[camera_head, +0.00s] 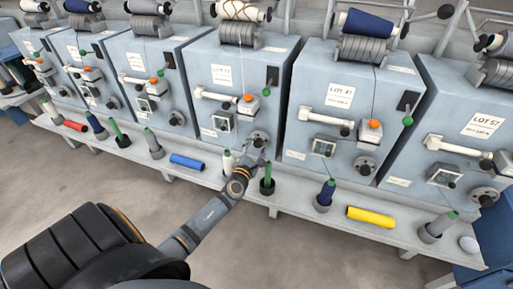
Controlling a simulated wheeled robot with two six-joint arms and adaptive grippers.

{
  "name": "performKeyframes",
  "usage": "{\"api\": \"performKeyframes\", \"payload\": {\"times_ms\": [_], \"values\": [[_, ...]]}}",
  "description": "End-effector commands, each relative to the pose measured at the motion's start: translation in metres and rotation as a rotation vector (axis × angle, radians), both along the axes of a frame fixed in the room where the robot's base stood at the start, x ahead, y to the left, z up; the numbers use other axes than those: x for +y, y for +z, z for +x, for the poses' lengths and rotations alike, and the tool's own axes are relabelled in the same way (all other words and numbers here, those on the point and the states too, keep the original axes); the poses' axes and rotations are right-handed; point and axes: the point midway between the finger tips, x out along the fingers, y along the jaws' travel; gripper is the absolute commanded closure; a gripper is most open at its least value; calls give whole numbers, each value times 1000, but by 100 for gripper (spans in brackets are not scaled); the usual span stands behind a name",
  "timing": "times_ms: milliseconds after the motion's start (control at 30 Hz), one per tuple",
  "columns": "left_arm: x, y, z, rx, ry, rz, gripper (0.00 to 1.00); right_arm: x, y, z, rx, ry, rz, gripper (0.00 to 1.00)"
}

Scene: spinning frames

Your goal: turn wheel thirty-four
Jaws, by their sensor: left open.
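Each blue-grey machine carries a small grey round wheel low on its front. I cannot read the number thirty-four on any of them. The wheel on the middle machine (260,138) has my left gripper (255,153) right in front of it, partly covering it. The gripper is open; I cannot tell whether it touches the wheel. Other wheels show on the machine to the right (367,166), at the far right (484,196) and to the left (177,118). My right gripper is not in view.
A pale shelf (290,196) runs along the machines. It holds a blue tube (187,162), a yellow tube (370,217), a red tube (75,126) and upright bobbins, such as a dark blue one (326,194). White handles (325,117) stick out above. The floor in front is clear.

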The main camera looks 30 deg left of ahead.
Motion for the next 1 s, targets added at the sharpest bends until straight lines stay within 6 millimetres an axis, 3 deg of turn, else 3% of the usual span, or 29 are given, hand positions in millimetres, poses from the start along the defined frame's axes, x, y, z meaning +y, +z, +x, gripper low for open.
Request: {"api": "performKeyframes", "payload": {"times_ms": [133, 500, 1000], "values": [[0, 0, 0, 0, 0, 0, 46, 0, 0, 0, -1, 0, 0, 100], [0, 0, 0, 0, 0, -1, 97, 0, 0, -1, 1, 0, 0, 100], [0, -1, 0, -34, -1, -139, 98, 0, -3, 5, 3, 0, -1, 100]]}}
